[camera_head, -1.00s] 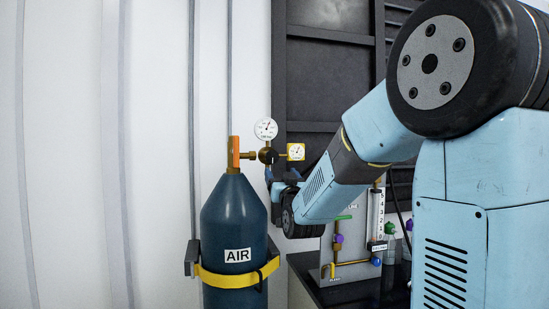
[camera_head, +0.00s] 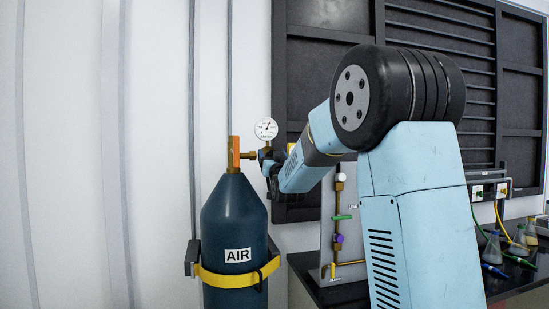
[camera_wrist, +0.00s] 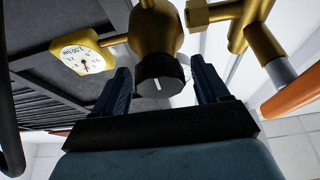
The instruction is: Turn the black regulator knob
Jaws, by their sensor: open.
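The black regulator knob (camera_wrist: 160,82) has a white line on its face and sits below the round brass regulator body (camera_wrist: 157,32) in the wrist view. My gripper (camera_wrist: 160,68) is open, with one dark blue finger on each side of the knob. Gaps show between the fingers and the knob, so neither finger visibly touches it. In the head view my gripper (camera_head: 268,164) is at the regulator, beside the neck of the dark blue AIR cylinder (camera_head: 232,210), and covers most of the knob.
A white round gauge (camera_head: 266,129) stands above the regulator. A yellow-rimmed gauge (camera_wrist: 83,55) is left of the knob in the wrist view. The orange cylinder valve (camera_head: 234,153) is close by. A yellow strap (camera_head: 225,279) holds the cylinder. A panel with valves (camera_head: 337,240) stands at right.

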